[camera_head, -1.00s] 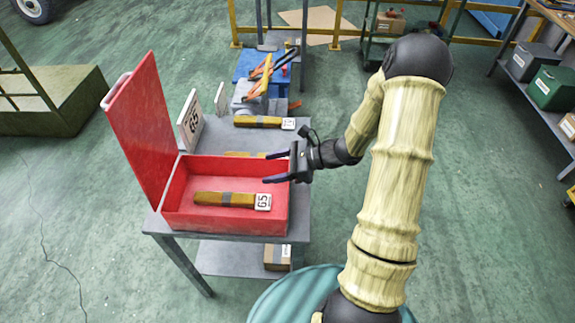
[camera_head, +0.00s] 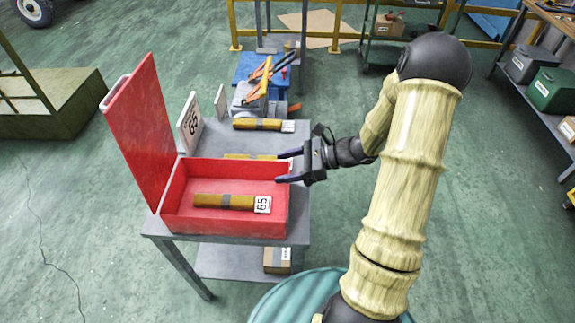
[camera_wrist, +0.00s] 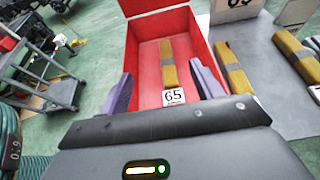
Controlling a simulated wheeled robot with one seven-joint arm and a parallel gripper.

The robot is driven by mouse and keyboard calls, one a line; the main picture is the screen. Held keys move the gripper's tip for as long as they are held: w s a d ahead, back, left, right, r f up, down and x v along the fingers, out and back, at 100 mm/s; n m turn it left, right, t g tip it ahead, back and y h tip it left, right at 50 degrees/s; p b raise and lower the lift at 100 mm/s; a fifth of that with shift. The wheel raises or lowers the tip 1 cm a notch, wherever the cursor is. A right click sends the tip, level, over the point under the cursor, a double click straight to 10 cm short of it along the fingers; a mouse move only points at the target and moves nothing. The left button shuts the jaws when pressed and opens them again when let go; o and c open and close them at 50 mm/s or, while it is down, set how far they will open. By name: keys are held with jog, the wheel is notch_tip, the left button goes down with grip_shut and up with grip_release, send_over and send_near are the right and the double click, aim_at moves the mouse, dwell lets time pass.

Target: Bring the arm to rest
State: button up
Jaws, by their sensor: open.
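My gripper (camera_head: 289,167) is open and empty, held at the right edge of the red box. In the wrist view its two purple-grey fingers (camera_wrist: 165,90) stand wide apart, with nothing between them. The open red box (camera_head: 176,222) sits on the grey table, its lid (camera_head: 140,125) raised on the left. Inside lies a brown bar (camera_head: 222,200) with a grey band and a tag reading 65. The same bar (camera_wrist: 167,62) shows beyond the fingers in the wrist view. My arm reaches in from the right, bent at the elbow.
The grey table (camera_head: 215,140) also bears a second brown bar (camera_head: 257,124) and a white 65 sign (camera_head: 190,122). Another bar is partly hidden behind the box. A blue stand with orange-handled tools (camera_head: 265,78) is behind. The floor right of the table looks clear.

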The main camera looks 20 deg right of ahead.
dwell(0.3)
jog(key=s+a+n+g+h, duration=0.3)
jog(key=s+n+g+h, duration=0.2)
jog(key=s+n, duration=0.4)
jog(key=s+d+r+n+t+h, duration=0.2)
jog(key=r+n+h, duration=0.3)
jog(key=n, duration=0.8)
jog(key=s+t+h, duration=0.1)
jog(key=h, duration=0.1)
jog(key=shift+s+r+h, duration=0.2)
jog(key=shift+s+h, duration=0.2)
jog(key=c, duration=0.6)
jog(key=shift+w, duration=0.15)
jog(key=shift+c, duration=0.2)
